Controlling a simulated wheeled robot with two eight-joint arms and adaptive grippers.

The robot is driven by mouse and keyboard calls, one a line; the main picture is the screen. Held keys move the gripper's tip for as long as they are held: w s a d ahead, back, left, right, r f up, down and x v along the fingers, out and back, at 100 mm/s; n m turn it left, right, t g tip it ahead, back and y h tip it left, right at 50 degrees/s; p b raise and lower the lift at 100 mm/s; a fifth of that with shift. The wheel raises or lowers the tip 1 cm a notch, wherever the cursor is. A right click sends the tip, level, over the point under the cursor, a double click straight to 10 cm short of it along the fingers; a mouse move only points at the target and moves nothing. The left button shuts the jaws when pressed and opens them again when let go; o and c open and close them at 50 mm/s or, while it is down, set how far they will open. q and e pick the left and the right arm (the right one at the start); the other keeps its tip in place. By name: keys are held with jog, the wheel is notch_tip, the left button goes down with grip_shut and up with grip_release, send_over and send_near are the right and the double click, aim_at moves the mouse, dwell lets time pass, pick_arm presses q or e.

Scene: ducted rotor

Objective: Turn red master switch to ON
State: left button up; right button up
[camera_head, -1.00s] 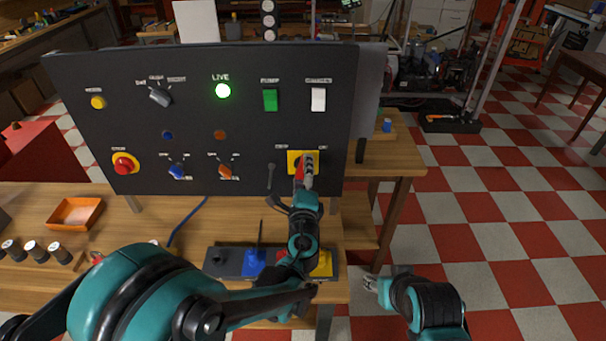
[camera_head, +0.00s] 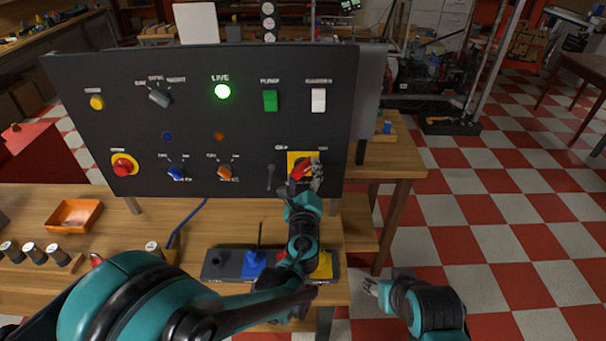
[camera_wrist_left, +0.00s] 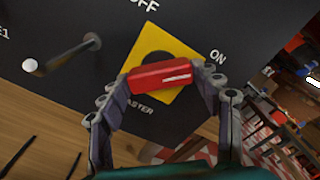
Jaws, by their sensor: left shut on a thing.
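The red master switch handle (camera_head: 301,172) sits on a yellow plate (camera_head: 293,157) at the lower right of the black panel. In the left wrist view the red handle (camera_wrist_left: 160,76) lies across the yellow plate (camera_wrist_left: 180,48), with its white-marked end to the right, towards the ON label (camera_wrist_left: 218,57). The OFF label (camera_wrist_left: 145,5) is at the top. My left gripper (camera_head: 312,178) is shut on the handle, one finger at each end in the left wrist view (camera_wrist_left: 160,88). My right gripper (camera_head: 370,287) hangs apart from the panel; its opening is too small to judge.
The black panel (camera_head: 230,130) carries a lit green LIVE lamp (camera_head: 222,91), a red stop button (camera_head: 124,166), knobs and rockers. A small lever (camera_head: 270,177) stands just left of the yellow plate. An orange tray (camera_head: 75,214) is on the bench. Checkered floor is open at right.

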pick_arm(q)
jog(key=o, duration=1.1)
jog(key=s, duration=1.2)
